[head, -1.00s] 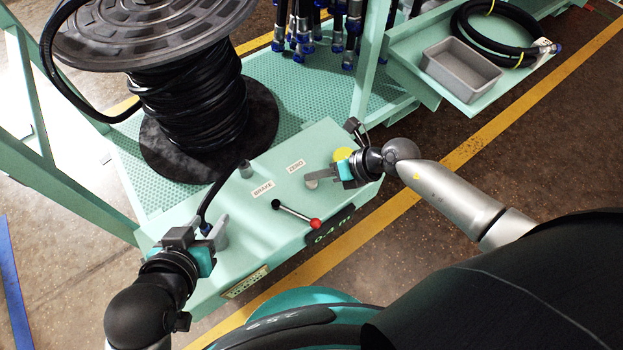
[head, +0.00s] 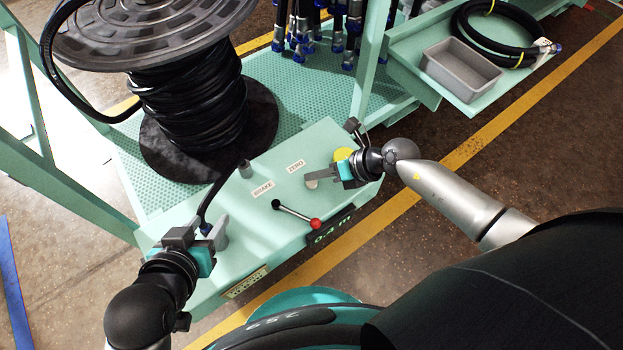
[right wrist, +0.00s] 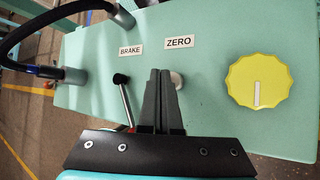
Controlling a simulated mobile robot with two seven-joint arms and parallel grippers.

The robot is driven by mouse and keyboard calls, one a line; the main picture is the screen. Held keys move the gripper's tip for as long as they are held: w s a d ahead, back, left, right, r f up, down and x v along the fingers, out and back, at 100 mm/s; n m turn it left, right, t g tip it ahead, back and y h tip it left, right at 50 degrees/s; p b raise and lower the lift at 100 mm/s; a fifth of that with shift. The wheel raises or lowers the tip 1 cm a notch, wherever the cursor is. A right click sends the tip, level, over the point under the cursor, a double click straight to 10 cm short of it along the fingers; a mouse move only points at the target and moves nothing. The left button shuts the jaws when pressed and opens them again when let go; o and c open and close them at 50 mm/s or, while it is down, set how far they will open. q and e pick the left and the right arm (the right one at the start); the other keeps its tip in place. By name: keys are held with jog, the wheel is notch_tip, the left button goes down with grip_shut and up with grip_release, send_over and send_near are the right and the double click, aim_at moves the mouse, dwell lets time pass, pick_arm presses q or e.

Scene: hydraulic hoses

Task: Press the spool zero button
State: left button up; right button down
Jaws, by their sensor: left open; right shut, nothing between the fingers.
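The spool zero button is a pale round button (head: 311,184) below the ZERO label (head: 296,166) on the green console. It also shows in the right wrist view (right wrist: 177,80), partly hidden behind my fingers. My right gripper (head: 309,178) is shut and empty, its fingertips at the button in the head view. In the right wrist view the fingertips (right wrist: 160,72) overlap the button's left side; I cannot tell whether they touch it. My left gripper (head: 214,229) is open at the console's left end, beside a grey post (head: 222,242) near the hose's blue fitting.
A lever with a red knob (head: 316,223) and a 0.4 m display (head: 333,229) are on the console's front side. The BRAKE label (head: 262,189) is left of ZERO. A yellow dial (right wrist: 259,82) is right of the button. The hose reel (head: 190,110) stands behind.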

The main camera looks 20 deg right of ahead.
aim_at(316, 184)
jog(key=shift+f, duration=0.15)
dwell(0.3)
jog(key=shift+f, duration=0.3)
jog(key=shift+f+b, duration=0.5)
jog(key=shift+f, duration=0.05)
dwell(0.6)
jog(key=shift+r, duration=0.15)
jog(key=shift+r+p, duration=0.8)
jog(key=shift+p, duration=0.3)
jog(key=shift+r, duration=0.1)
notch_tip(316, 184, up, 5)
jog(key=p, duration=0.5)
jog(key=shift+p, duration=0.3)
